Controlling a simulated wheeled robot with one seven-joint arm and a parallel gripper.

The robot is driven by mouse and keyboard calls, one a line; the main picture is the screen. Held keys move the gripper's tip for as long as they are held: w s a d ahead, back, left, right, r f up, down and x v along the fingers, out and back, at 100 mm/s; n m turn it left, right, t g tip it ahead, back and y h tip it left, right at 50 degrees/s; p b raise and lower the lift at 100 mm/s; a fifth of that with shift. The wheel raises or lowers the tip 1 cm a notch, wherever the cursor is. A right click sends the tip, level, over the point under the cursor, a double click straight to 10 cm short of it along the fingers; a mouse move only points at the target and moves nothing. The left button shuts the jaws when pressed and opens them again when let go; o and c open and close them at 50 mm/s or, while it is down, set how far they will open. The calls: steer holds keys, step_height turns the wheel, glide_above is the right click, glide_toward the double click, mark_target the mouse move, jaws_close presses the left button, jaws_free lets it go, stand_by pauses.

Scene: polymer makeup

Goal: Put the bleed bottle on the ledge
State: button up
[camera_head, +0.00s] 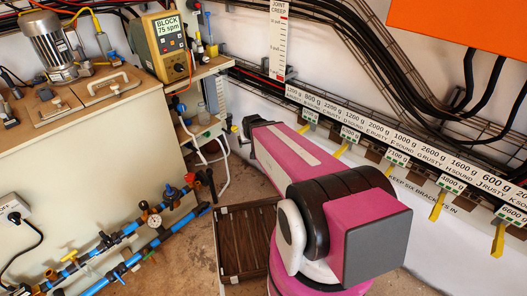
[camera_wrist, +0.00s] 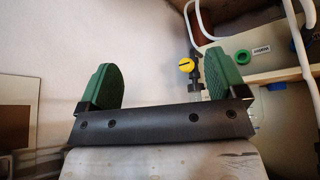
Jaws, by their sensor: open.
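My gripper (camera_wrist: 167,80) is open, with its two green finger pads wide apart and nothing between them in the wrist view. In the head view its fingers are hidden or too small to tell; my pink arm reaches toward the shelf unit on the left. A small pale container, possibly the bleed bottle (camera_head: 204,116), stands on the middle shelf of that unit; I cannot be sure it is the bottle. I cannot tell which surface is the ledge. The wrist view shows a shelf (camera_wrist: 285,77) beyond the right finger, apart from it.
A yellow knob on a dark fitting (camera_wrist: 186,65) shows beyond the fingers, with a green ring (camera_wrist: 241,57) on the right. Pale hoses hang by the shelves. Blue pipes (camera_head: 160,238) and a brown slatted crate (camera_head: 231,213) are low down. A yellow meter (camera_head: 166,45) stands above.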

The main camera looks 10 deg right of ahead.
steer(key=s+d+r+g, duration=0.1)
steer(key=s+d+g, duration=0.1)
steer(key=s, duration=0.3)
steer(key=s+d+r+g, duration=0.1)
steer(key=s+r+g, duration=0.1)
steer(key=s, duration=0.3)
steer(key=shift+s+d+m+g, duration=0.3)
steer(key=shift+s+d+g, duration=0.05)
steer(key=shift+g, duration=0.45)
steer(key=shift+f, duration=0.1)
